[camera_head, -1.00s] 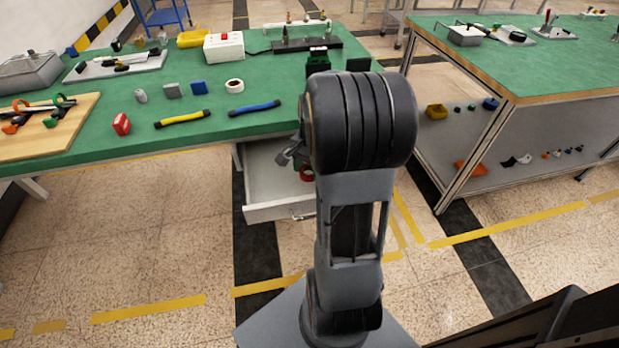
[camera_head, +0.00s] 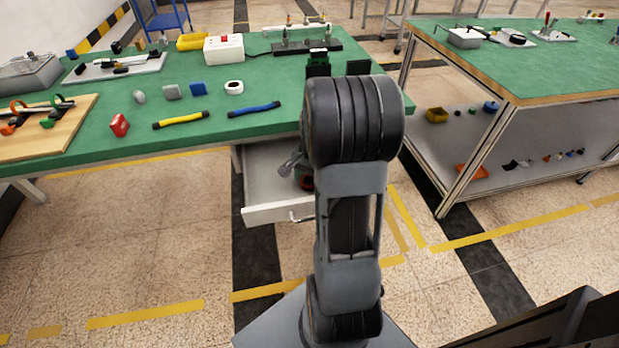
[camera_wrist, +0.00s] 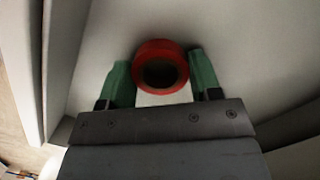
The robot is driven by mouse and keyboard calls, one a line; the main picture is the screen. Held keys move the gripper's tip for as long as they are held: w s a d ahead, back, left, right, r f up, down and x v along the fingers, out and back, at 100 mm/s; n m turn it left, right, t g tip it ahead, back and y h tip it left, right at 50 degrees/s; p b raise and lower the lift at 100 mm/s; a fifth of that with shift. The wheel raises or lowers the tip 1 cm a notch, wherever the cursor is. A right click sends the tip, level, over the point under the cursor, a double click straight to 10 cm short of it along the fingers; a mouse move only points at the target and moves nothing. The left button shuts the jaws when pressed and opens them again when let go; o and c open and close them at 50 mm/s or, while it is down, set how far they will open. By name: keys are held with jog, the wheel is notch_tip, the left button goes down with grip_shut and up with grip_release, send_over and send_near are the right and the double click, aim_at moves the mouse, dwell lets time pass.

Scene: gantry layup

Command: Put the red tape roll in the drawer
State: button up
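The red tape roll (camera_wrist: 139,77) is between the two green fingertips of my gripper (camera_wrist: 162,80) in the wrist view. The fingers sit against its left and right sides, and its dark hole faces the camera. The drawer (camera_head: 278,213) is pulled out under the green bench, with a white interior. Its floor (camera_wrist: 95,50) shows behind the roll in the wrist view. The roll also shows small and dark inside the drawer opening in the head view (camera_head: 306,183), partly hidden by my arm. I cannot tell whether it touches the drawer floor.
The drawer's side wall (camera_wrist: 54,70) runs close on the left in the wrist view. The green bench top (camera_head: 270,125) above holds a white tape roll (camera_head: 234,82), yellow (camera_head: 181,120) and blue (camera_head: 254,109) handled items, and several small blocks. A second bench (camera_head: 560,75) stands at right.

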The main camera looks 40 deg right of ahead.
jog(key=o, duration=0.4)
notch_tip(320, 180, up, 12)
jog(key=d+p, duration=0.2)
jog(key=p, duration=0.2)
jog(key=s+a+n+t, duration=0.1)
jog(key=s+a+n, duration=0.1)
jog(key=a+n, duration=0.2)
jog(key=s+a+r+n+t+h, duration=0.1)
jog(key=s+a+n, duration=0.1)
jog(key=a+n, duration=0.3)
jog(key=s+a+n+t+h, duration=0.1)
jog(key=a+n, duration=0.4)
jog(key=a, duration=0.6)
jog(key=shift+s+r+t, duration=0.3)
jog(key=shift+s, duration=0.6)
jog(key=shift+d, duration=0.1)
